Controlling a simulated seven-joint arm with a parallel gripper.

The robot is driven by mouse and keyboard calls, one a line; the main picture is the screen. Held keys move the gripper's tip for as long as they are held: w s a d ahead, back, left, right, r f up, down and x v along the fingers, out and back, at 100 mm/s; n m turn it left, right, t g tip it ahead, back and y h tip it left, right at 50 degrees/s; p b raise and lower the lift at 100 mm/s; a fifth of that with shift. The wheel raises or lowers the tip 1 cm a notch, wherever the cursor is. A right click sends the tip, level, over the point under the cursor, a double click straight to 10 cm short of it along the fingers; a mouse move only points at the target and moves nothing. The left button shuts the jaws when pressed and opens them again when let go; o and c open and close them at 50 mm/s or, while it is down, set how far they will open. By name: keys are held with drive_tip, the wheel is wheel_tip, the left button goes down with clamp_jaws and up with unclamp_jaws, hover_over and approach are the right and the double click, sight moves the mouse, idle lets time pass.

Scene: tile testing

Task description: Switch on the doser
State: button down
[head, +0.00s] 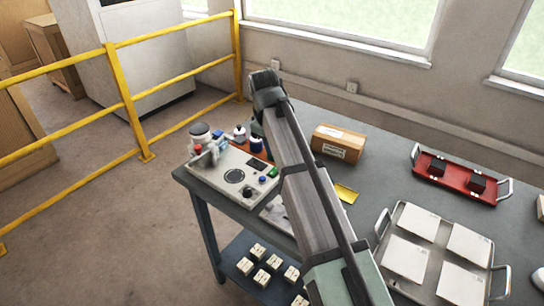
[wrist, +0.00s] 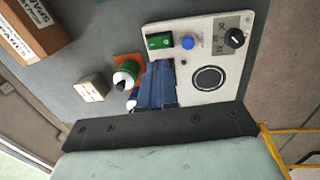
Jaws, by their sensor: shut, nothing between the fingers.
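The doser, a pale box with a control panel (head: 213,172), stands at the table's left corner in the head view. It has a green switch (head: 272,173), a blue button (head: 262,179), a black knob (head: 249,192) and a dark ring (head: 234,176). The wrist view shows the panel (wrist: 190,85) with the green switch (wrist: 158,41), blue button (wrist: 187,42) and knob (wrist: 234,38). My gripper (wrist: 157,66) is shut and empty, its fingertips near the panel edge, just short of the green switch in the picture. Contact cannot be told.
Bottles (wrist: 126,75) on an orange mat and a small pale block (wrist: 90,87) stand close beside my fingers. A cardboard box (head: 338,142), a red tray (head: 460,181) and a metal tray with white tiles (head: 384,252) lie further right. A yellow railing (head: 124,98) runs left.

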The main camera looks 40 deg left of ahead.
sight(275, 169)
drive_tip(key=shift+s+r, duration=0.2)
drive_tip(key=shift+r, duration=1.2)
drive_tip(key=shift+s+r, duration=0.2)
drive_tip(key=shift+r, duration=1.15)
drive_tip(key=shift+w+a, duration=0.1)
drive_tip(key=shift+w, duration=0.6)
drive_tip(key=f, duration=0.4)
drive_tip(key=w+f, duration=0.1)
drive_tip(key=f, duration=0.4)
drive_tip(key=w+f, duration=0.1)
drive_tip(key=f, duration=0.3)
drive_tip(key=shift+f, duration=0.4)
